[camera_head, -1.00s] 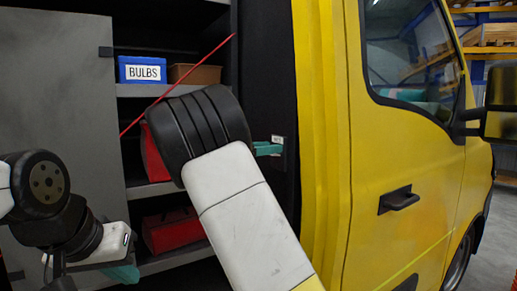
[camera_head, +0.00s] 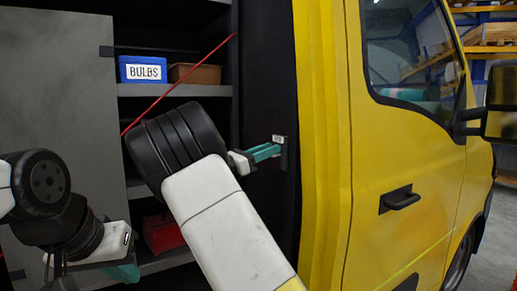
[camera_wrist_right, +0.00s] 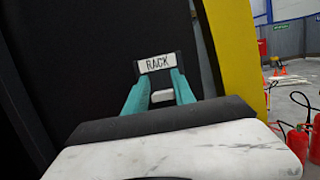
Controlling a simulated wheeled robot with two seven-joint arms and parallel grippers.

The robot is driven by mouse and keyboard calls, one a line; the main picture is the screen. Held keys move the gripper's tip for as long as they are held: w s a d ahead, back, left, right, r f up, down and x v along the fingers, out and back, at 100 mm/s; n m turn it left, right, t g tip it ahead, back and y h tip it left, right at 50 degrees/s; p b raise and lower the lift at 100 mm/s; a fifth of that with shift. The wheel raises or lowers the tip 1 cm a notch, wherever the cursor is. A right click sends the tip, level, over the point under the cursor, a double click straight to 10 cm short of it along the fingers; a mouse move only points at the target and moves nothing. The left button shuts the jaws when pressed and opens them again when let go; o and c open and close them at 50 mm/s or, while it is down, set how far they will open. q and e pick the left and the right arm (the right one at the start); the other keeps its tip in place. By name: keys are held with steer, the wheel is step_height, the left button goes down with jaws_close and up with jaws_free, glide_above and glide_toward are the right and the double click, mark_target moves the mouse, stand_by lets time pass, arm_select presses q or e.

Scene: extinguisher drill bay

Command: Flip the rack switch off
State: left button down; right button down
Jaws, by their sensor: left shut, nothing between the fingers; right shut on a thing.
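The rack switch's plate (camera_head: 279,139), with a small white label, is on the dark panel beside the yellow cab. In the right wrist view, the label on the plate (camera_wrist_right: 157,63) reads RACK. My right gripper (camera_head: 273,151) has its teal fingertips at the plate, shut on the rack switch. The wrist view shows the fingers (camera_wrist_right: 161,82) coming in just below the label; the switch lever is mostly hidden between them, so its position cannot be told. My left gripper (camera_head: 127,273) is shut and empty at the lower left, away from the switch.
A blue BULBS bin (camera_head: 142,69) and a brown bin (camera_head: 195,73) sit on the upper shelf. A red case (camera_head: 163,233) is lower down. A thin red rod (camera_head: 180,82) slants across the shelves. The yellow cab (camera_head: 325,150) stands close right of the switch.

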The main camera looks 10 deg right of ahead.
steer(key=shift+a+f+h, duration=0.1)
steer(key=shift+f+h, duration=0.05)
steer(key=shift+h, duration=0.25)
steer(key=c, duration=1)
jaws_free()
steer(key=shift+c, duration=0.2)
steer(key=v, duration=0.8)
